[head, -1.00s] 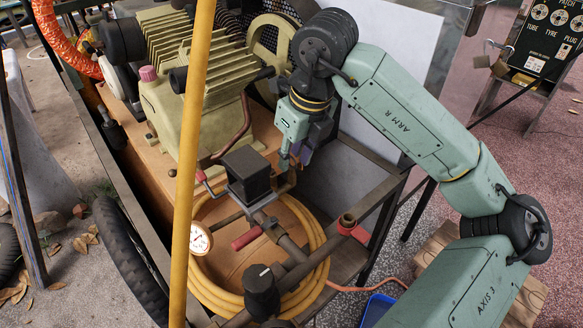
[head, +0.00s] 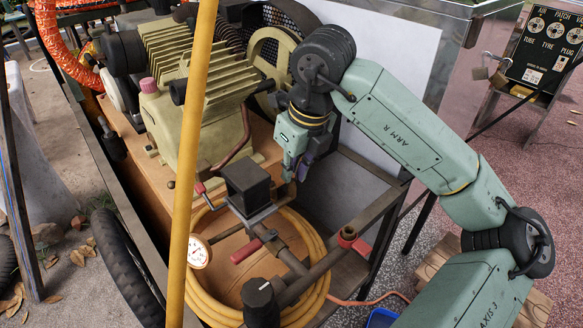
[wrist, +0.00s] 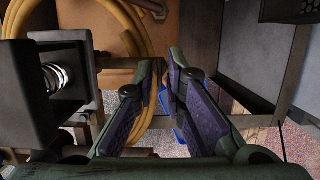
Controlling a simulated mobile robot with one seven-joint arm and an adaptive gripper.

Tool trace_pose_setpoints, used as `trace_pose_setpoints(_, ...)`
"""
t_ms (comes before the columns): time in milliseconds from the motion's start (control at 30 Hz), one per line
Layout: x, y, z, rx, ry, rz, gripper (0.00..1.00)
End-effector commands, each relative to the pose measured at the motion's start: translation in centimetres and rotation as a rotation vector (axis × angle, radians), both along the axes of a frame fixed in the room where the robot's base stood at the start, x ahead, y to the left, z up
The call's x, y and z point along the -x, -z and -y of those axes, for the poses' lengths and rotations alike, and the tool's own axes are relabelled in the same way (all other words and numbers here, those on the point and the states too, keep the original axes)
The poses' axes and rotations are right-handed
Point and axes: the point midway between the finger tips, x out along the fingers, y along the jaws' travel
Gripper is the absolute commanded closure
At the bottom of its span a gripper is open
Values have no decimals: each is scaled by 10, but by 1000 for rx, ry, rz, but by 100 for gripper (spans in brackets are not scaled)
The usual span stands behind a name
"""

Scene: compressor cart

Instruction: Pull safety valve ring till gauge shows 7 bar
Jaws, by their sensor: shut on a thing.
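The pressure gauge (head: 198,250) is a small white dial low on the cart, left of the black pressure switch box (head: 247,188). Its needle and numbers are too small to read. My gripper (head: 293,176) points down just right of the black box, by the pipework. In the wrist view my gripper (wrist: 167,72) has its two purple-padded fingers drawn nearly together at the tips. The safety valve ring is not clearly visible; what the tips hold is small and hidden between them. The black box and a threaded metal fitting (wrist: 57,77) are left of the fingers.
A yellow upright pole (head: 190,160) crosses the head view in front of the cart. A coiled yellow hose (head: 318,285) lies under the pipes. A red-collared fitting (head: 349,240) and the cart's dark frame rail stand right of the gripper. The ribbed compressor (head: 215,55) is behind.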

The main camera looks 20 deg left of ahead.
Motion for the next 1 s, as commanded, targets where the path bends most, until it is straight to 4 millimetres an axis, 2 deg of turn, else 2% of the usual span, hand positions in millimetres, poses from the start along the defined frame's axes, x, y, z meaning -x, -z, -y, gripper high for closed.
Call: trace_pose_setpoints(1000, 0, -10, 0, -1, 0, 1, 100)
